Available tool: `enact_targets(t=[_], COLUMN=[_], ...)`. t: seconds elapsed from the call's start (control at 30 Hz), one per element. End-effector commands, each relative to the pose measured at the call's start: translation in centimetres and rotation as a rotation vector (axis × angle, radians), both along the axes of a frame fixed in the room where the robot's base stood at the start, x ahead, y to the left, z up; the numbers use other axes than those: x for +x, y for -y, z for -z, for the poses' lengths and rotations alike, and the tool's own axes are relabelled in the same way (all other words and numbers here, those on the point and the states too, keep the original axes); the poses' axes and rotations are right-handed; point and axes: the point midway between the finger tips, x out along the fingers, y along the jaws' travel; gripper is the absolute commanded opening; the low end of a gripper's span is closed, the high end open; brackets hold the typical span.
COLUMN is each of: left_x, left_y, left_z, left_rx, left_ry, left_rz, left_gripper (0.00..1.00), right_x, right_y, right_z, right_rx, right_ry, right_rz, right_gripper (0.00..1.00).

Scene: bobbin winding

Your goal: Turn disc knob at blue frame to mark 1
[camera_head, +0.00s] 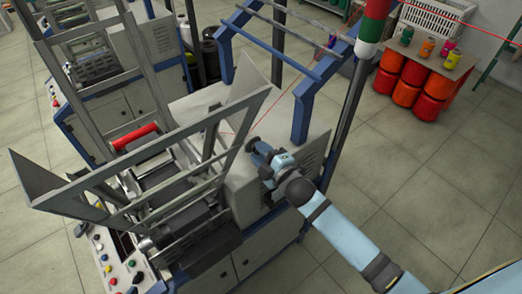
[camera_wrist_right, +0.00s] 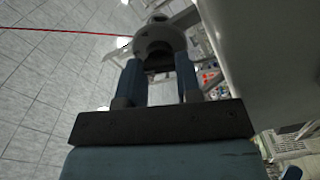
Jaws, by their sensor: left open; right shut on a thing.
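The disc knob is a grey round disc (camera_wrist_right: 158,36) at the top of the right wrist view. My right gripper (camera_wrist_right: 158,68) has its two blue fingers on either side of the knob and is shut on it. In the head view this gripper (camera_head: 258,152) is at the side of the grey machine housing (camera_head: 235,185), below the blue frame (camera_head: 302,112). The knob shows only as a small dark shape at the fingertips there. I cannot make out any marks or the knob's setting. My left gripper is in neither view.
A slanted metal rack (camera_head: 225,120) and a red roller (camera_head: 134,137) are left of my right gripper. A control panel with coloured buttons (camera_head: 118,265) is at the lower left. A dark post (camera_head: 345,125) stands at the right. Tiled floor (camera_head: 430,170) is clear further right.

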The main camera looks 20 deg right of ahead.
Motion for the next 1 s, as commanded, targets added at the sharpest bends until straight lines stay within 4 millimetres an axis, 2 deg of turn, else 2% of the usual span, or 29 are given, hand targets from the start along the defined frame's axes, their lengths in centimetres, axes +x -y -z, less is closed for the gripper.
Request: enact_targets(t=[1.0], left_x=[-0.21], left_y=[0.33], left_z=[0.50], left_rx=[-0.005], left_ry=[-0.007], left_rz=[0.003], left_gripper=[0.98], right_x=[0.03], right_y=[0.02], right_z=[0.27], right_rx=[-0.908], right_ry=[0.331], right_rz=[-0.001], right_gripper=[0.08])
